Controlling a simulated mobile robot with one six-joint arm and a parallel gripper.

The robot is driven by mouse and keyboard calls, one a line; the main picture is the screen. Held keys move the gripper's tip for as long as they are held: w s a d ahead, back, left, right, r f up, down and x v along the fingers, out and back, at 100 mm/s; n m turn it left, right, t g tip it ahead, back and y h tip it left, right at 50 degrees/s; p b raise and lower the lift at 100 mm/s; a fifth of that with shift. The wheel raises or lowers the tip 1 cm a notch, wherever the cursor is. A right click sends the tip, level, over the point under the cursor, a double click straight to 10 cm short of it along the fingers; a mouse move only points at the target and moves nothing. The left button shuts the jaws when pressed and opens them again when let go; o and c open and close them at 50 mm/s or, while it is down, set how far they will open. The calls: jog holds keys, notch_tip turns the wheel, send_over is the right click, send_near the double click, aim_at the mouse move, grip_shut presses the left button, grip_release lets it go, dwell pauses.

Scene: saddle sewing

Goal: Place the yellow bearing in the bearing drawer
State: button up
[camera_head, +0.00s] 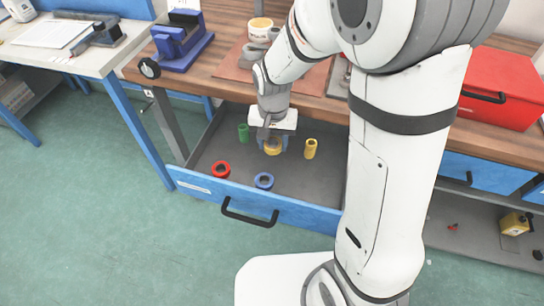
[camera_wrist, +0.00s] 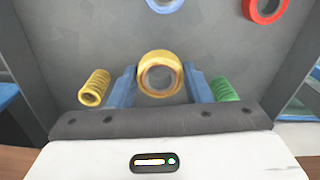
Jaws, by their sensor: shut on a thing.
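The yellow bearing (camera_wrist: 144,81) is a thick ring held between the two blue fingers of my gripper (camera_wrist: 158,86) in the wrist view. In the head view the yellow bearing (camera_head: 272,148) shows just below my gripper (camera_head: 272,144), inside the outline of the open drawer (camera_head: 215,188). The drawer has a grey floor and a blue front with a black handle. I cannot tell whether the bearing touches the drawer floor. A red ring (camera_head: 221,168) and a blue ring (camera_head: 264,181) lie near the drawer front.
The wooden bench top (camera_head: 228,87) is behind and above. Drawer floor is clear between the rings and cylinders.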

aim_at(272, 162)
jog(key=shift+f+b, duration=0.35)
jog(key=shift+f, duration=2.5)
jog(key=shift+f, duration=0.2)
jog(key=o, duration=1.2)
